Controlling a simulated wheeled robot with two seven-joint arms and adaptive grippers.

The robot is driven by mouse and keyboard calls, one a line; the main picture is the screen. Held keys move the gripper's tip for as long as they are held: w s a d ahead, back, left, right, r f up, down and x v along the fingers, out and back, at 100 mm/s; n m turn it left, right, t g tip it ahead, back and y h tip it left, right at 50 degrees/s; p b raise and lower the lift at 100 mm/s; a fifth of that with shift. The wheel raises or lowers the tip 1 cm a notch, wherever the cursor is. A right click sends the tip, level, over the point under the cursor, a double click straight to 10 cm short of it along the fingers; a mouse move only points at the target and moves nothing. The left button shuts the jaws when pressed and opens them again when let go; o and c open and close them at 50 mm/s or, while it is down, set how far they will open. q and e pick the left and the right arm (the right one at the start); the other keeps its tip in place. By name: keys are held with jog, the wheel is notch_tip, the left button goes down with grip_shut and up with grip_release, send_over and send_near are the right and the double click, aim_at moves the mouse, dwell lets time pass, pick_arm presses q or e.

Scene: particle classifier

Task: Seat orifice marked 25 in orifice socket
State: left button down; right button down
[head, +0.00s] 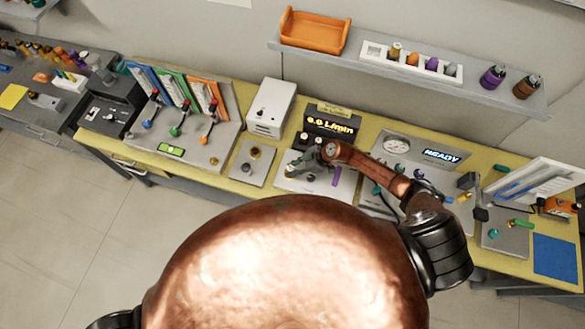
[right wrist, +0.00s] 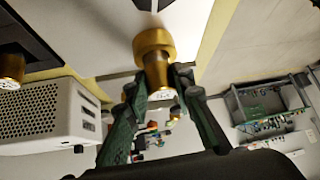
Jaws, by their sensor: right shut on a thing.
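My right gripper (head: 308,160) is over the grey plate (head: 290,183) in front of the yellow-lit display reading 0.0 L/min (head: 331,126). In the right wrist view its two green-dark fingers (right wrist: 160,88) are shut on a brass piece (right wrist: 153,45) with a wide head and narrower stem. I cannot read a mark on this piece. A second brass cylinder (right wrist: 11,67) with small print, too small to read, shows at the left edge. The socket cannot be made out clearly beneath the gripper. My left gripper is not in view.
A white vented box (head: 270,108) stands left of the display. A small grey plate (head: 240,173) with brass parts lies in front of it. A purple piece (head: 336,177) is right of the gripper.

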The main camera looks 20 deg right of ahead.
jog(key=shift+f, duration=0.3)
jog(key=c, duration=1.6)
grip_release()
jog(key=shift+d, duration=0.1)
jog(key=v, duration=1.2)
jog(key=shift+f, duration=0.1)
